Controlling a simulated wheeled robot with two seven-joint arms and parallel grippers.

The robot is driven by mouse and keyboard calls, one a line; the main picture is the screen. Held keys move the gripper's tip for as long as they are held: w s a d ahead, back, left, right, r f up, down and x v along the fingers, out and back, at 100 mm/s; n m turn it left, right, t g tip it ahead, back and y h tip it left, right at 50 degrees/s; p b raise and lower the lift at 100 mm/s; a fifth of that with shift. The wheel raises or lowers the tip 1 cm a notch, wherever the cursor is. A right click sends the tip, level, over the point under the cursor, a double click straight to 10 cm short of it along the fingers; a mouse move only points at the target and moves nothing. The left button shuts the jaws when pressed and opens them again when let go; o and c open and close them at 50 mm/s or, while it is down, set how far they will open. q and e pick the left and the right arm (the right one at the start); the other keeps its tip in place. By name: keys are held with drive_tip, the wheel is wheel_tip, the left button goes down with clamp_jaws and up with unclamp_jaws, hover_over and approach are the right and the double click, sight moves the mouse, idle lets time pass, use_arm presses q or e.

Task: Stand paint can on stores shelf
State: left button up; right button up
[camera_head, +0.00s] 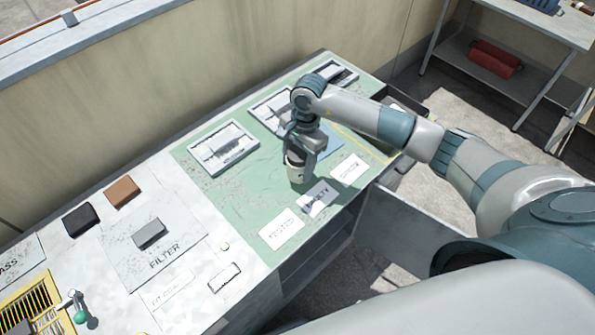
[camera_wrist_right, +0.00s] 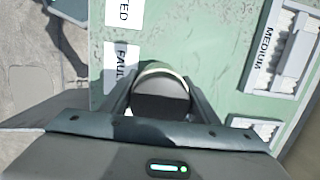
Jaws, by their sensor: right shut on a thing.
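My right gripper (camera_head: 299,158) is shut on the paint can (camera_head: 296,172), a small pale-sided cylinder with a dark top. The can is over the green mat, close to the label cards; I cannot tell whether it touches the mat. In the right wrist view the can (camera_wrist_right: 160,92) sits between the two fingers, its round dark top and pale rim showing. A metal shelf unit (camera_head: 545,25) stands at the upper right, apart from the bench; I cannot tell whether it is the stores shelf. My left gripper is not in view.
The green mat (camera_head: 215,188) bears white trays (camera_head: 224,148) along the wall and label cards (camera_head: 282,230) in front. A black block (camera_head: 81,220), a brown block (camera_head: 122,191) and a grey block (camera_head: 149,233) lie left. A red object (camera_head: 496,58) is on the lower shelf.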

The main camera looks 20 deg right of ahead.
sight(297, 173)
drive_tip(key=shift+f+p, duration=0.4)
drive_tip(key=shift+f, duration=0.1)
wheel_tip(297, 173, down, 2)
drive_tip(key=shift+p, duration=0.5)
drive_tip(key=shift+f, duration=0.45)
drive_tip(key=shift+f, duration=0.15)
drive_tip(key=o, duration=1.3)
